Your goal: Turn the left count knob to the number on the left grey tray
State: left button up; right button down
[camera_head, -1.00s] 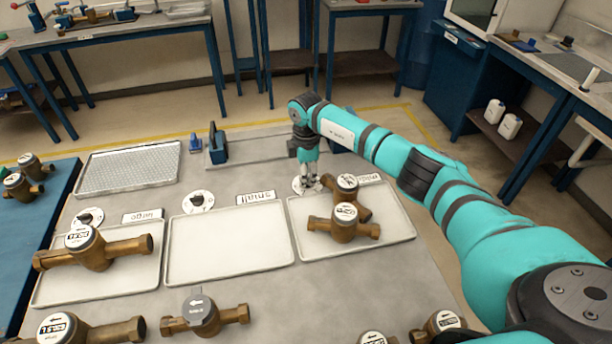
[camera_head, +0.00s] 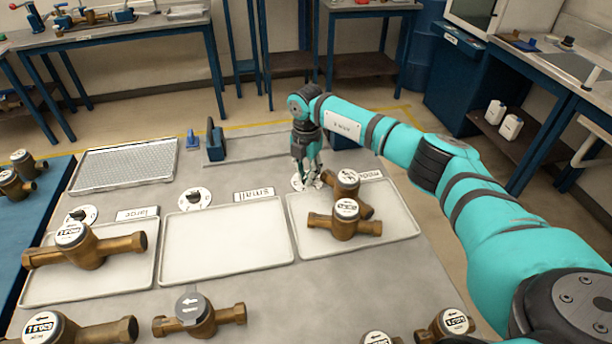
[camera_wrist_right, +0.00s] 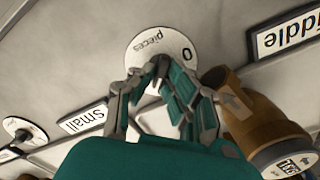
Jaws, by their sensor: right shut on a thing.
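Three white count dials with dark knobs stand behind three light grey trays. The left dial (camera_head: 81,216) is behind the left tray (camera_head: 90,293), which holds one large brass meter (camera_head: 86,246). The middle dial (camera_head: 195,199) is behind the empty middle tray (camera_head: 228,248). My right gripper (camera_head: 307,180) reaches down at the right dial (camera_wrist_right: 162,55), behind the right tray (camera_head: 390,237) with two brass meters (camera_head: 344,219). In the right wrist view its fingers are shut on that dial's knob (camera_wrist_right: 160,66), which they partly hide. "0" and "pieces" are readable on this dial. My left gripper is out of view.
A brass meter (camera_wrist_right: 260,120) stands close beside my right gripper. A wire-mesh tray (camera_head: 125,165) and a blue clamp (camera_head: 215,140) are at the back of the bench. Several more meters line the front and left. Label plates stand behind the trays.

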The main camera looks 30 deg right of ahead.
jog(key=shift+n+b, duration=0.4)
jog(key=shift+n, duration=0.8)
jog(key=c, duration=1.4)
grip_release()
jog(key=shift+o, duration=0.2)
notch_tip(320, 180, up, 12)
